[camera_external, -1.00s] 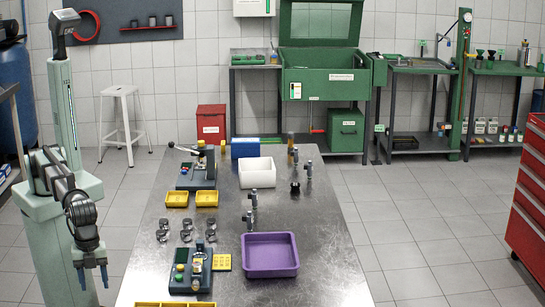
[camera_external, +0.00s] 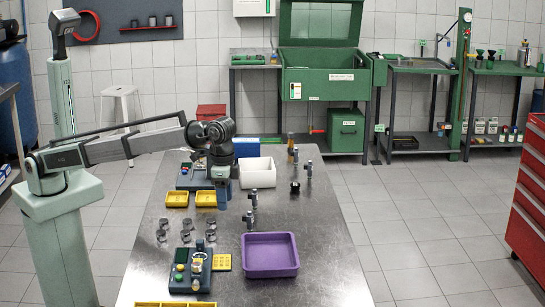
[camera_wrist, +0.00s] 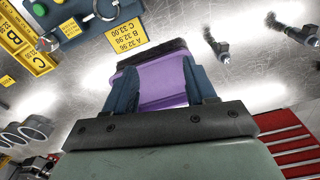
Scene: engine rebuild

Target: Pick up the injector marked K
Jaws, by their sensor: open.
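Several grey-black injectors stand on the metal table. Two are right of my gripper in the external view, a nearer one (camera_external: 248,221) and one just behind it (camera_external: 254,200); others stand farther back, including one at right (camera_external: 309,169). Two injectors also show in the wrist view, one (camera_wrist: 216,46) nearer the middle and one (camera_wrist: 291,31) at upper right. My gripper (camera_external: 222,197) points down above the table, left of the nearer pair. In the wrist view its fingers (camera_wrist: 160,78) are apart, with nothing held between them.
A purple tray (camera_external: 270,272) stands at front right and shows beyond my fingers. A white bin (camera_external: 257,174), yellow trays (camera_external: 177,200), metal clamp-like parts (camera_external: 162,236) and a dark fixture (camera_external: 178,284) are on the table. The table's right side is mostly clear.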

